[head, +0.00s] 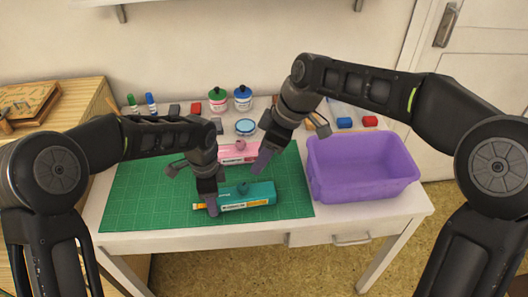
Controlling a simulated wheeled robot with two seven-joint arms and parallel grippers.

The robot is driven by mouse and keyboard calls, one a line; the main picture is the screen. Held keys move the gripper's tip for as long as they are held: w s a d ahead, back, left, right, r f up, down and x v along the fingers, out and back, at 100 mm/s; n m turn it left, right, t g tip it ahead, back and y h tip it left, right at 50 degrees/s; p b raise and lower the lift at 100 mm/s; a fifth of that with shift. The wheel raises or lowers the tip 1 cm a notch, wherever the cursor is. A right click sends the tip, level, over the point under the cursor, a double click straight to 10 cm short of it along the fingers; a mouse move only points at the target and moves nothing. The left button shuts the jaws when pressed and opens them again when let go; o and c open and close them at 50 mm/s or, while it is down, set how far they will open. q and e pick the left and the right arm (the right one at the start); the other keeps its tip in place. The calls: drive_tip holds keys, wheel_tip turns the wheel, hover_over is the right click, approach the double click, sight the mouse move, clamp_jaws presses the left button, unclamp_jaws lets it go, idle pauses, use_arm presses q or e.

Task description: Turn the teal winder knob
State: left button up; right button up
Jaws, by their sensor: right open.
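A teal stamp inkpad device (262,191) lies on the green cutting mat (140,206), with a small teal winder knob (243,187) on its top. A yellow tip shows at its left end. My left gripper (210,203) points down at the device's left end, overlapping it in the picture; whether it touches or is open I cannot tell. A pink device (235,156) with a pink knob (241,145) lies behind the teal one. My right gripper (262,160) is open and empty, above the mat at the pink device's right side, and hides part of it.
A purple bin (362,190) stands on the right of the white table (398,213). Ink jars (218,100), a round blue-lidded tin (246,127), markers (151,103) and colored blocks (344,122) line the back. The mat's front and right parts are clear.

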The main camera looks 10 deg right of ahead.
drive_tip(key=m, duration=1.5)
drive_tip(key=shift+w+d+r, duration=0.15)
drive_tip(key=shift+r, duration=0.05)
drive_tip(key=n, duration=0.6)
drive_tip(key=w+n+g, duration=0.1)
drive_tip(key=n, duration=1.3)
drive_tip(key=shift+w+f, duration=0.3)
drive_tip(key=shift+w, duration=0.05)
